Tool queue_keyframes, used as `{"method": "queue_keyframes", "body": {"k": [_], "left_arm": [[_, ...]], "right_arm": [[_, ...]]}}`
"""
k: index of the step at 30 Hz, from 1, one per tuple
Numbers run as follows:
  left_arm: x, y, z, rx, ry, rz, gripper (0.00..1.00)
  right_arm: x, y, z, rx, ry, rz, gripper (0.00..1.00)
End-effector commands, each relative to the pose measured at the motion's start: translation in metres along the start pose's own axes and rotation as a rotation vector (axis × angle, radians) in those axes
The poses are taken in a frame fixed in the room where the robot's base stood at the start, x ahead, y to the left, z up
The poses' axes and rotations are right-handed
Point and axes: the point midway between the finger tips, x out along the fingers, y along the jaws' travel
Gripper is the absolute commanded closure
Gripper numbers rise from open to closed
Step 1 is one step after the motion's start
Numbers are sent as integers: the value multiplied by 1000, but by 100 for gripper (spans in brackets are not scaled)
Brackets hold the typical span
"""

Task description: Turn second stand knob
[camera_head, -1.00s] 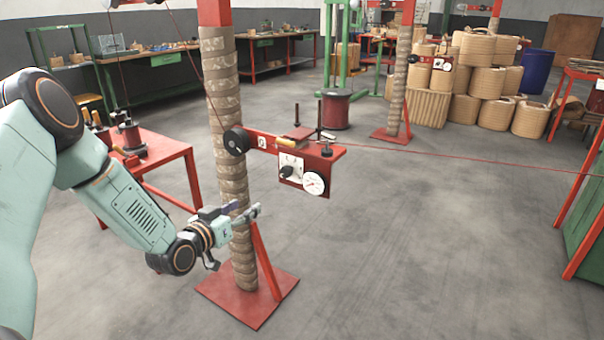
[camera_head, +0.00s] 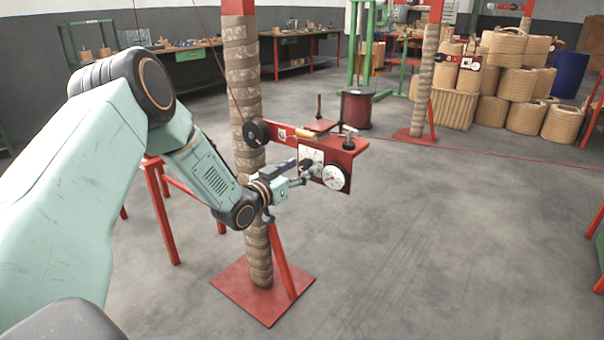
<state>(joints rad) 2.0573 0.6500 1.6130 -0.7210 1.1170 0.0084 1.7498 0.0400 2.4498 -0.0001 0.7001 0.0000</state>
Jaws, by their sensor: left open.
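The stand is a wrapped post (camera_head: 259,225) on a red base plate, with a red bracket (camera_head: 347,147) reaching out to the right. A white panel on the bracket carries a dark knob (camera_head: 314,165), partly hidden by my gripper. A round white dial (camera_head: 336,177) sits just right of the knob. My left gripper (camera_head: 304,172) is open, with its fingertips at the knob; I cannot tell whether they touch it. My right gripper is not in view.
A second wrapped post (camera_head: 422,85) stands farther back, near stacked tan coils (camera_head: 505,80). A red table (camera_head: 160,210) is partly behind my left arm. A taut red cord runs right from the bracket.

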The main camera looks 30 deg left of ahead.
Motion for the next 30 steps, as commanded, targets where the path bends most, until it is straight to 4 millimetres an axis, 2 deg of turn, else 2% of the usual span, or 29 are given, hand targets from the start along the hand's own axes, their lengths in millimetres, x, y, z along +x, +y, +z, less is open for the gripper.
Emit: {"method": "queue_keyframes", "body": {"k": [4,12,30], "left_arm": [[9,1,0,1,1,2,47],[11,2,-1,0,0,3,48],[11,2,0,0,-1,3,99]], "right_arm": [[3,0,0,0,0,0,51],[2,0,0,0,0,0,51],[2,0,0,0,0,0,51]]}}
